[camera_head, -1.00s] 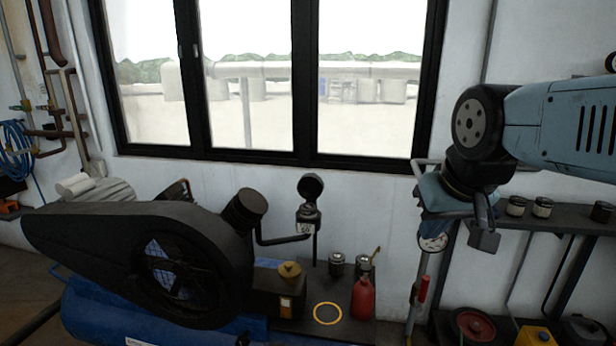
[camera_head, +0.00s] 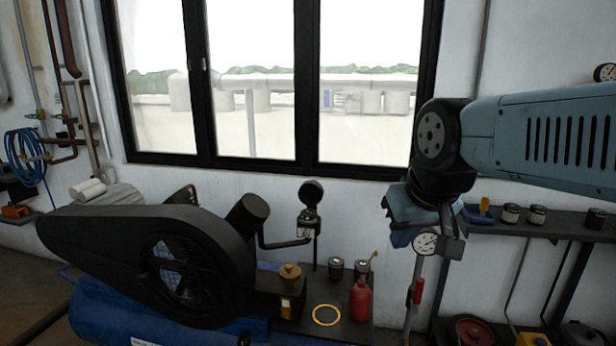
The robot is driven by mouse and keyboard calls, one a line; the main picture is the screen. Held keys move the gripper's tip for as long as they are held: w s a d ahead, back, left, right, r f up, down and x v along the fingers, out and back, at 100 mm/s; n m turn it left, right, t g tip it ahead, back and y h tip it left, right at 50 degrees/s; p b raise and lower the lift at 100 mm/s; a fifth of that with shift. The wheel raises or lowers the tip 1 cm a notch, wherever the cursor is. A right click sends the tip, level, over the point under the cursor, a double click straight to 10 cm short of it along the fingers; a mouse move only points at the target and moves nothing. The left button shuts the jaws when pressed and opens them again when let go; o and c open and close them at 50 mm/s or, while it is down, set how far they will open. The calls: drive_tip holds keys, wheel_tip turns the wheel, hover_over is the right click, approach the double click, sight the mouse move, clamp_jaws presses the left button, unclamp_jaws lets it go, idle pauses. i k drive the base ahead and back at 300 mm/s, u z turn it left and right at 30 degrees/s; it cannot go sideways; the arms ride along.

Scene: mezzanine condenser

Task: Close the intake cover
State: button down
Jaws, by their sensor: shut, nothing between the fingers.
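The intake cover looks to be the round black lid (camera_head: 311,193), tilted up and open above a small intake fitting (camera_head: 307,222) on a thin post, near the middle of the view. A black pipe runs from the fitting to the compressor (camera_head: 150,262). My gripper (camera_head: 452,246) hangs below my black wrist, to the right of the lid and clearly apart from it. It is shut and empty. The fingertips are small and partly dark, so their exact shape is hard to see.
A dial gauge on a post (camera_head: 427,243) shows close to my gripper. A red bottle (camera_head: 361,299), metal jars (camera_head: 335,268) and a yellow ring (camera_head: 326,315) are on the bench below the lid. A shelf with cans (camera_head: 537,215) is at right. Wall space separates lid and gripper.

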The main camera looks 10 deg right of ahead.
sight(311, 191)
drive_tip(key=u, duration=0.05)
drive_tip(key=i, duration=1)
drive_tip(key=z, duration=0.05)
